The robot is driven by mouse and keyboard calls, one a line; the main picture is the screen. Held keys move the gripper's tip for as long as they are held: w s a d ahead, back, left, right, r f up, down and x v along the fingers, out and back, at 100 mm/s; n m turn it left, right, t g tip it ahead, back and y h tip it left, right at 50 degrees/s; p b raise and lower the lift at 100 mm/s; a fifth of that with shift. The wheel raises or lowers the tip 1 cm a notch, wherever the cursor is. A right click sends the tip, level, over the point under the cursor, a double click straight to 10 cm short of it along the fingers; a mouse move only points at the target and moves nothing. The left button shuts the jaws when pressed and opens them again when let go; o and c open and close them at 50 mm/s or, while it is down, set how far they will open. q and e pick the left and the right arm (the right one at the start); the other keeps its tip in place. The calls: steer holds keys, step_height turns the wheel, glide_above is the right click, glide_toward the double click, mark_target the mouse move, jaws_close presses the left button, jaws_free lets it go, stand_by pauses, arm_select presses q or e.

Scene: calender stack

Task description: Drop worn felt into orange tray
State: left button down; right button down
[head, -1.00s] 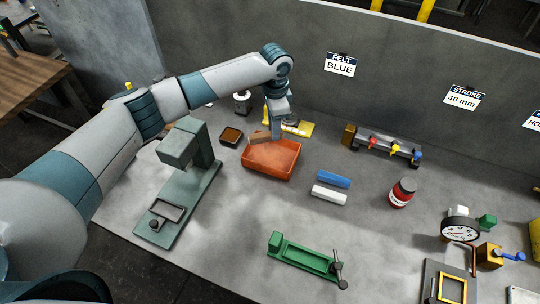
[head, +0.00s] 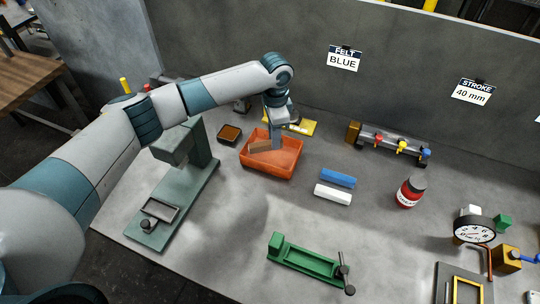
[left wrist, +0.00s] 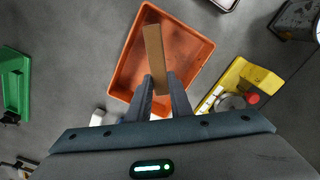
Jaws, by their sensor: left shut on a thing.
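The worn felt is a tan-brown strip (left wrist: 154,55) held between the fingers of my left gripper (left wrist: 160,85). In the head view the felt (head: 262,146) shows over the orange tray (head: 268,172), with my left gripper (head: 277,143) above the tray. I cannot tell exactly how high the felt is above the tray floor. My right gripper is not in view.
A blue block (head: 338,177) and a white block (head: 333,193) lie right of the tray. A green press (head: 180,195) stands left, and a small dark box (head: 229,134) sits beside the tray. A yellow piece (head: 303,126) lies behind. A green fixture (head: 305,260) is in front.

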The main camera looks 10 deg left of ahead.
arm_select(q)
steer(key=c, duration=1.5)
jaws_free()
steer(key=shift+r, duration=0.15)
steer(key=shift+r+b, duration=0.3)
steer(key=shift+r, duration=0.35)
steer(key=shift+r+b, duration=2.1)
steer(key=shift+r, duration=5.85)
steer(key=shift+f, duration=0.1)
